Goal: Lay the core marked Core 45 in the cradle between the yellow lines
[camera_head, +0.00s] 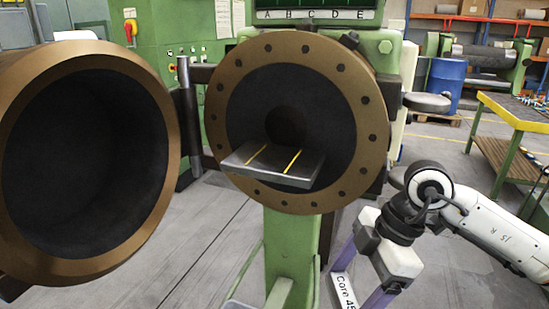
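The cradle (272,166) is a flat grey plate sticking out of the round dark opening of the extruder, with two yellow lines across its top. It is empty. My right gripper (352,292) is at the bottom, right of centre, lower than the cradle and to its right, with its two purple fingers apart. A white label reading Core 45 (345,290) shows between the fingers, cut by the bottom edge. The body of the core is not clearly visible, and I cannot tell whether the fingers touch it. My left gripper is out of view.
The extruder's bronze ring flange (228,100) surrounds the cradle. A large hollow bronze cylinder (165,105) stands open at the left. A green pedestal (290,240) is below the cradle.

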